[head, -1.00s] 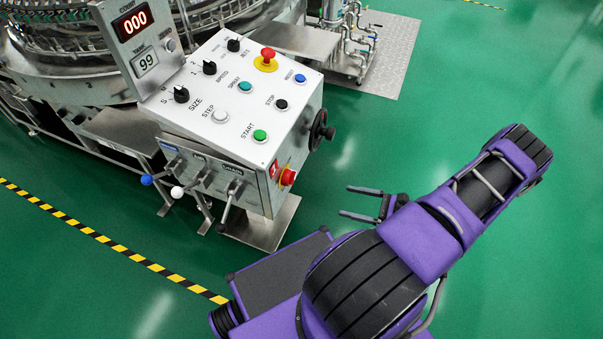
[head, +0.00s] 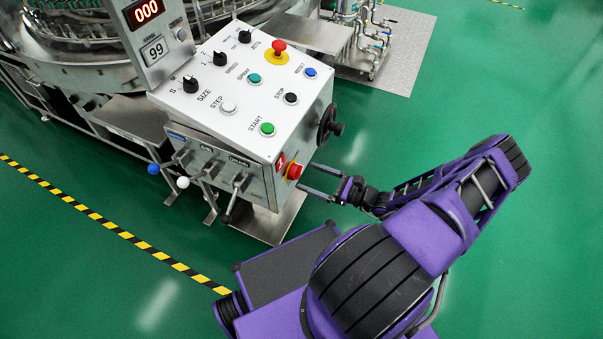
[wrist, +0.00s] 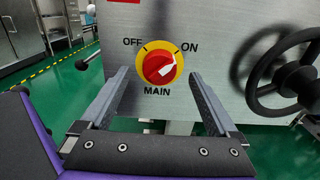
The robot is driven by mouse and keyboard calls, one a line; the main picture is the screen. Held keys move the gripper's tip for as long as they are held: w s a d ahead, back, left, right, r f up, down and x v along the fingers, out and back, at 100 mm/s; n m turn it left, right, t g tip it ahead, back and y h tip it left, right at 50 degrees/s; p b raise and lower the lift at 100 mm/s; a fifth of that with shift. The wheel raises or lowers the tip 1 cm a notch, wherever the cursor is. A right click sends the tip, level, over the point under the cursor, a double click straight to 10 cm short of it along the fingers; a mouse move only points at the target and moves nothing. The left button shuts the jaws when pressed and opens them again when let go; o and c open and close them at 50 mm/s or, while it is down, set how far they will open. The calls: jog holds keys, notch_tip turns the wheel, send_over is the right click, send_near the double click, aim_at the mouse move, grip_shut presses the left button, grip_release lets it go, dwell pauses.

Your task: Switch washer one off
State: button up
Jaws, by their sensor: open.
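The washer's control box (head: 245,95) stands left of my arm in the head view. On its side face is a red rotary main switch on a yellow disc (head: 293,171). In the wrist view the main switch (wrist: 159,66) shows OFF at upper left and ON at upper right, with its white pointer toward ON. My gripper (head: 312,181) is open and empty, close to that face just below the switch. In the wrist view its two fingers (wrist: 158,85) point at the panel, one to each side of the switch, apart from it.
A black handwheel (head: 329,124) sticks out right of the switch; it also shows in the wrist view (wrist: 285,78). Levers with ball knobs (head: 183,182) hang from the box's front. The top panel carries several buttons and a red emergency stop (head: 279,47). Green floor (head: 420,130) is clear at right.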

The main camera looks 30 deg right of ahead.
aim_at(296, 173)
jog(key=shift+x, duration=1.8)
jog(key=c, duration=1.4)
